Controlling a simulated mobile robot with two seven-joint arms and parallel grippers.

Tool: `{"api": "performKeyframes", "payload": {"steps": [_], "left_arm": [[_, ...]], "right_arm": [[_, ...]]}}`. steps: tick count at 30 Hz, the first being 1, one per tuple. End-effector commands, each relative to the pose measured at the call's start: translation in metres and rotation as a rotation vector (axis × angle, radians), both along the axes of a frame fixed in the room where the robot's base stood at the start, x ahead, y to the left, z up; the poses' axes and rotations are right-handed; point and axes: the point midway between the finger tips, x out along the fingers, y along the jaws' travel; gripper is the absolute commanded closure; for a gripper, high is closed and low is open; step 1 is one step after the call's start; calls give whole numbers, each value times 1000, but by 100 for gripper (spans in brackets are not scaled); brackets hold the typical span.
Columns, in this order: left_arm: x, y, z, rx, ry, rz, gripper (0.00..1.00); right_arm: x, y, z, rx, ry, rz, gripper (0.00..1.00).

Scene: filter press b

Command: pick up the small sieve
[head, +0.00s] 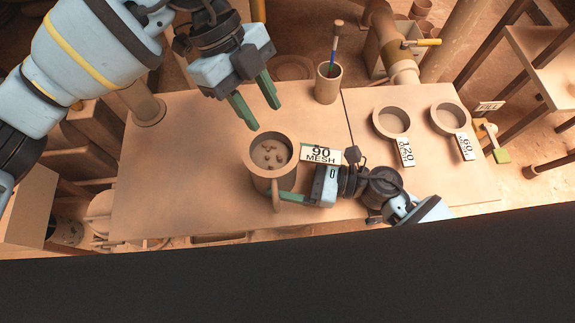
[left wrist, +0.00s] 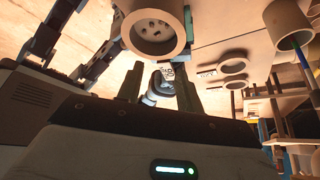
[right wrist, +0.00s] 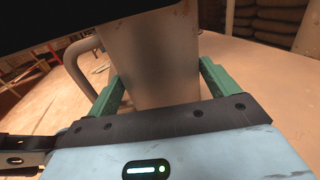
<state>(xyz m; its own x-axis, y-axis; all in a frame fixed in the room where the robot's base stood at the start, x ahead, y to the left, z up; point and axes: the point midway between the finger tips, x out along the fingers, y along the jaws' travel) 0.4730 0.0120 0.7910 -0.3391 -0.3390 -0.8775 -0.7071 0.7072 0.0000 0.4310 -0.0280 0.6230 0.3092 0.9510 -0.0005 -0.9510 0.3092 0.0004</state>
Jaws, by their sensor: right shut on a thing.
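A round sieve (head: 270,153) with a "90 MESH" tag (head: 322,153) appears to sit on top of a tan jug (head: 267,183), with several lumps inside. Its round top also shows in the left wrist view (left wrist: 153,30). Two more sieves lie flat at the right of the table, one tagged 120 (head: 392,121) and one tagged 60 (head: 449,118). I cannot tell which sieve is the small one. My right gripper (head: 281,195) is shut on the jug, whose wall (right wrist: 150,60) fills the right wrist view. My left gripper (head: 265,117) is open and empty, above and behind the jug.
A cup (head: 328,84) holding a brush stands at the back of the table (head: 190,185). A pipe with a yellow-handled valve (head: 423,43) stands behind. A "FILL" sign (head: 490,106) is past the right edge. The table's left part is clear.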

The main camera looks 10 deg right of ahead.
Motion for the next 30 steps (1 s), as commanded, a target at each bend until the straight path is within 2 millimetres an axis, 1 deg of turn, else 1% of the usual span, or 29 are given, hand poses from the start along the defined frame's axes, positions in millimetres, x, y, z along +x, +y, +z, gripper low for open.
{"api": "performKeyframes", "payload": {"steps": [11,13,17,20,23,30], "left_arm": [[0,0,0,0,0,0,64],[0,0,0,0,-2,-3,56],[-3,-3,2,-4,-30,-59,55],[-9,-8,5,-9,-91,-179,55],[-17,-16,9,-14,-178,-366,55],[-38,-32,21,-11,-389,-889,55]], "right_arm": [[0,0,0,0,0,0,43],[0,0,0,0,0,0,43],[0,0,0,0,0,0,43],[0,0,0,0,0,0,43],[0,0,0,0,0,0,43],[0,0,0,0,0,0,43]]}}
